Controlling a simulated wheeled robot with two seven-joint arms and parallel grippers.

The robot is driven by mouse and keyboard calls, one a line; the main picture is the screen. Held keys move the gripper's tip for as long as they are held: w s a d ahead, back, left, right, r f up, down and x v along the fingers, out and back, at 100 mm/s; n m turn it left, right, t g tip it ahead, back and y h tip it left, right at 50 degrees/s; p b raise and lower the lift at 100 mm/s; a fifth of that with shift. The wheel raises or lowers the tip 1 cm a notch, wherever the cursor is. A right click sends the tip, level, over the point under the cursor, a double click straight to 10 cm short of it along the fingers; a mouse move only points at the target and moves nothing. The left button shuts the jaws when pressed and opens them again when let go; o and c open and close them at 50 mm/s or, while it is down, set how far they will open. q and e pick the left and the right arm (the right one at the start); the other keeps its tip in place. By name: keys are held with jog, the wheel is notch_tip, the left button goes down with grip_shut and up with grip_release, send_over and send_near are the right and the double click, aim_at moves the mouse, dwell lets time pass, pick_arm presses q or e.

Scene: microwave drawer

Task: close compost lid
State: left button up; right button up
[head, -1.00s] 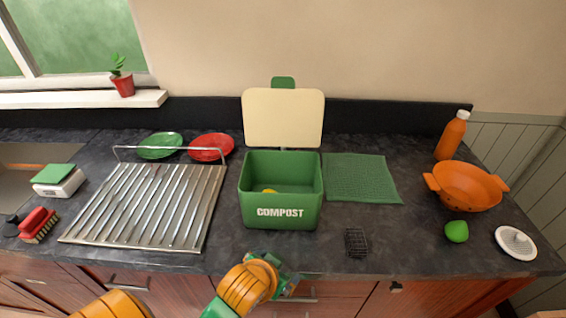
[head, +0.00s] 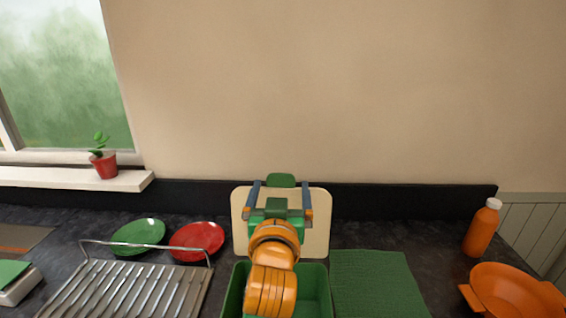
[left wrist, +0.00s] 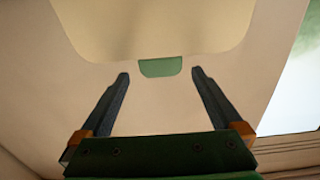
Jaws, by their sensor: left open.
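The green compost bin (head: 322,292) stands on the counter with its cream lid (head: 319,232) raised upright at the back. A green tab (head: 281,180) sticks up from the lid's top edge. My left gripper (head: 281,184) is open in front of the lid, its two fingers pointing up on either side of the tab. In the left wrist view the tab (left wrist: 160,67) lies beyond and between the open fingertips (left wrist: 160,75), with the lid's cream face (left wrist: 155,25) beside it. I cannot tell whether the fingers touch the lid. My arm hides part of the bin. My right gripper is not in view.
A metal drying rack (head: 125,290), a green plate (head: 138,236) and a red plate (head: 197,240) are on the left. A green mat (head: 380,283) lies right of the bin. An orange bottle (head: 482,228) and orange colander (head: 513,293) are at the far right.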

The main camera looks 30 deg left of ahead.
aim_at(280, 174)
pick_arm(q)
jog(key=w+a+p, duration=0.1)
jog(key=w, duration=0.1)
jog(key=w+a+r+p, duration=0.1)
jog(key=w, duration=0.1)
jog(key=shift+a+r+p, duration=0.1)
jog(key=shift+a+p, duration=0.2)
jog(key=shift+a, duration=0.05)
jog(key=shift+w+a+f, duration=0.3)
jog(key=shift+w+f, duration=0.05)
jog(key=shift+w, duration=0.2)
jog(key=shift+s+d+r, duration=0.1)
jog(key=shift+s+d, duration=0.05)
jog(key=shift+s, duration=0.05)
grip_shut()
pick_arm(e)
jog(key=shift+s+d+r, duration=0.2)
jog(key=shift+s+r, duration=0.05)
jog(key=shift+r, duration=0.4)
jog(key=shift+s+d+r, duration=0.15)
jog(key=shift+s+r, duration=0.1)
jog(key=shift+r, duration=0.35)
